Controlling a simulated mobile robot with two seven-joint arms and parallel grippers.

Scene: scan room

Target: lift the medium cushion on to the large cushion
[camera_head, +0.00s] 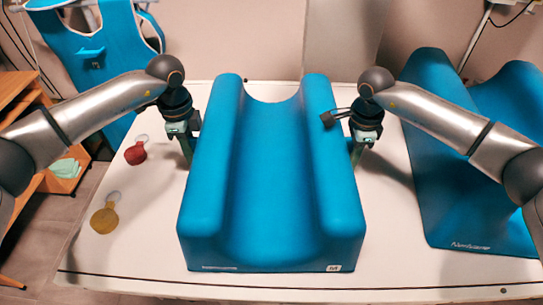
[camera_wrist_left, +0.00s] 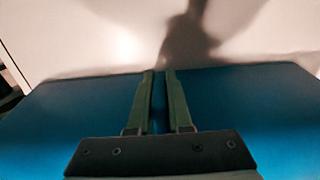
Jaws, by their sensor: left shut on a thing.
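The medium cushion (camera_head: 275,170) is a blue block with a long trough and raised sides, marked M at its front right corner. It lies on the white table in the middle of the head view. My left gripper (camera_head: 187,152) points down at its left side, shut on the medium cushion; in the left wrist view the two fingers (camera_wrist_left: 159,85) are close together with blue between them. My right gripper (camera_head: 356,152) points down against or beside the right side; its fingertips are mostly hidden. Another blue cushion (camera_head: 440,205), likely the large one, lies at the right, partly behind my right arm.
The white table (camera_head: 150,215) is bare at left, apart from a red tag (camera_head: 136,154) and a yellow tag (camera_head: 104,219). A blue apron (camera_head: 90,50) hangs behind at left. A wooden shelf (camera_head: 15,90) stands at far left. A narrow table strip separates the two cushions.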

